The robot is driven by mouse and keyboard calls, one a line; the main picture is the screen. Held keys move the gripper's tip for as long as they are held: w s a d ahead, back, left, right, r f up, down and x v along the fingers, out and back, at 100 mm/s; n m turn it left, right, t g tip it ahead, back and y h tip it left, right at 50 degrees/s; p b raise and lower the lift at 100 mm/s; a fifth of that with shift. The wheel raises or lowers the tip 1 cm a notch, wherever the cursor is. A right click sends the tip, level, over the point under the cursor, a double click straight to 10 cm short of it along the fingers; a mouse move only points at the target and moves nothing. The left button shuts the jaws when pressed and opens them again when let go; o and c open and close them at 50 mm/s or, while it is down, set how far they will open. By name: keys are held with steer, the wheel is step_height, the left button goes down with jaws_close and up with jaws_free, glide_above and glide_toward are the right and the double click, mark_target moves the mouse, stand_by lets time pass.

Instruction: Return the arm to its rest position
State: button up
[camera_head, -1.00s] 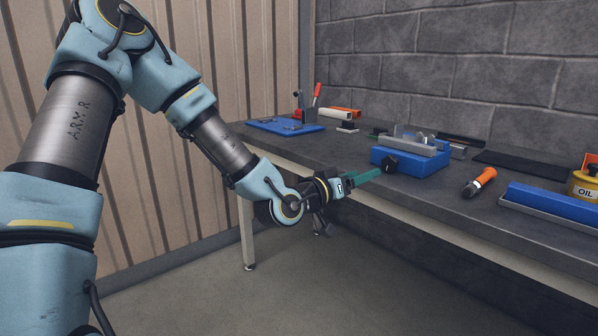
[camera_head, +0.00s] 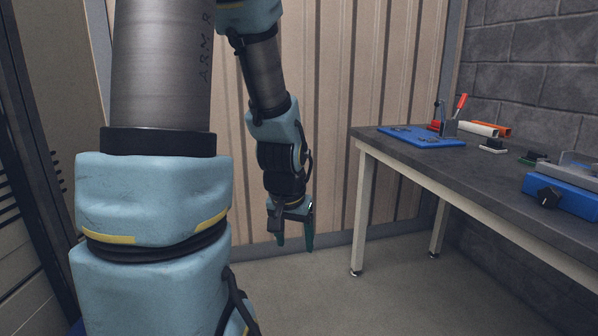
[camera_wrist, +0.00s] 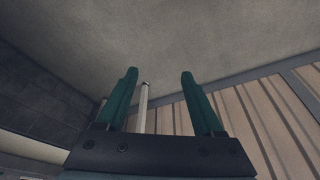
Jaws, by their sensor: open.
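My gripper (camera_head: 295,246) hangs pointing down to the left of the workbench, over open floor. Its two green fingers are apart with nothing between them. In the wrist view my gripper (camera_wrist: 159,80) also shows open and empty, with the floor and the panelled wall beyond it. My arm is bent, with the forearm hanging down in front of the panelled wall.
The workbench (camera_head: 415,165) stands at the right, clear of my gripper. On it are a blue tray (camera_head: 425,137), a blue fixture with a black knob (camera_head: 565,196) and an orange-red handled tool (camera_head: 460,103). The floor (camera_head: 330,305) below my gripper is free.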

steer(key=s+a+r+n+g, duration=0.1)
steer(key=s+a+r+n, duration=0.1)
steer(key=s+a, duration=0.35)
steer(key=w+d+p+v, duration=0.1)
steer(key=w+p+v, duration=0.1)
steer(key=p+v, duration=1.1)
steer(key=shift+w+r+g+y, duration=0.3)
steer(key=shift+w+r+y, duration=0.1)
steer(key=shift+w, duration=0.1)
